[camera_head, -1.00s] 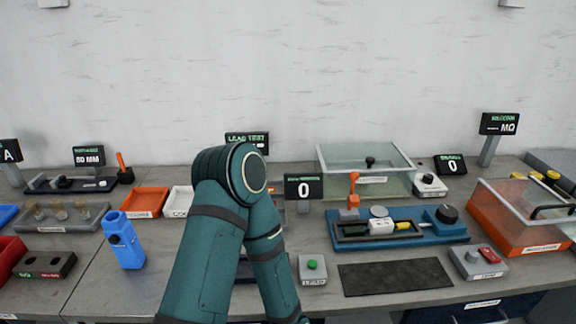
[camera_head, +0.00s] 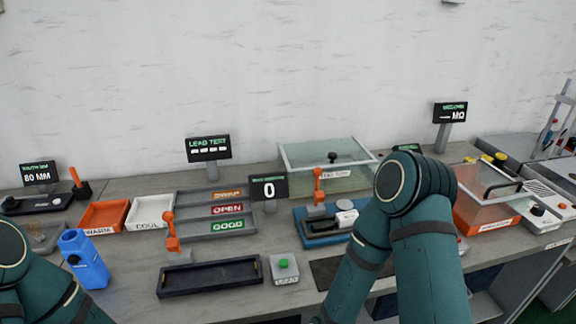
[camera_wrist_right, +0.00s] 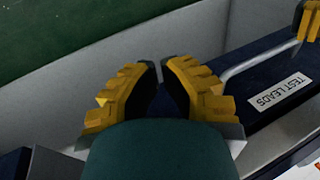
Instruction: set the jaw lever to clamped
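One orange lever (camera_head: 171,235) stands upright on a grey base, just behind a dark tray. Another orange lever (camera_head: 318,185) stands upright on the blue fixture (camera_head: 311,240), which my right arm partly covers. In the wrist view my right gripper (camera_wrist_right: 160,66) has its yellow fingers with tips close together, nothing seen between them, in front of a drawer labelled TEST LEADS (camera_wrist_right: 278,97). Neither gripper shows in the head view; only arm links do.
A dark tray (camera_head: 210,279) and a green-button box (camera_head: 284,269) lie along the front edge. A blue bottle-shaped item (camera_head: 85,259) stands at left. The clear-lidded box (camera_head: 330,160) is behind, the orange box (camera_head: 485,210) at right. A drawer handle (camera_wrist_right: 250,62) shows beyond the right gripper.

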